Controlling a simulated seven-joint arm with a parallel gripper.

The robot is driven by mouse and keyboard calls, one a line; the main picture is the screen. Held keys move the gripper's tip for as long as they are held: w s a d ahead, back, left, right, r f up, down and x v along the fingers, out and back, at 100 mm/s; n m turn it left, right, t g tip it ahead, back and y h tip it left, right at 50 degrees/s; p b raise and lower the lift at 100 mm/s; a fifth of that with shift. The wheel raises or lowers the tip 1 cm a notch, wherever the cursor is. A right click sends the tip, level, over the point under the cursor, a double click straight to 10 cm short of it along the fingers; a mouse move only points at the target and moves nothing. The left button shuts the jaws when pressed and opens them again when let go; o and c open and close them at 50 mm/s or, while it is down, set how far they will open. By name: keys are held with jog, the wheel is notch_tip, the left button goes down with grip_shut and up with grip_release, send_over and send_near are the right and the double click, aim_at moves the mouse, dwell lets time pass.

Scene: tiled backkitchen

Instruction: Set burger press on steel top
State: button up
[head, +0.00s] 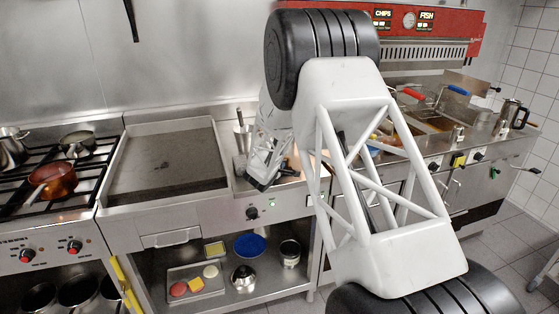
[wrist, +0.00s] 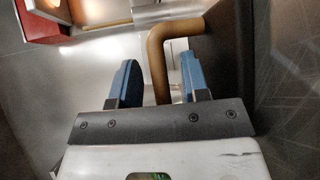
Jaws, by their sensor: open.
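A tan, bent bar (wrist: 157,62), which looks like the burger press's handle, rises between my gripper's two blue fingers in the wrist view. My gripper (wrist: 160,88) is open around it; I cannot tell whether either finger touches it. A dark slab shows beside the bar's upper end. In the head view my gripper (head: 250,174) is low over the steel top (head: 228,131), just right of the griddle. A small dark block (head: 239,164) is right at the fingers, probably the press; my arm hides much of it.
The flat griddle (head: 165,160) is left of my gripper and empty. A steel pot with a utensil (head: 243,138) stands behind my gripper. Fryers with red and blue handles (head: 415,94) are to the right.

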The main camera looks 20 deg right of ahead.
jog(key=shift+r, duration=0.15)
jog(key=shift+v, duration=0.85)
jog(key=v, duration=1)
jog(key=shift+s+a, duration=0.1)
jog(key=shift+s, duration=0.05)
jog(key=shift+r, duration=0.1)
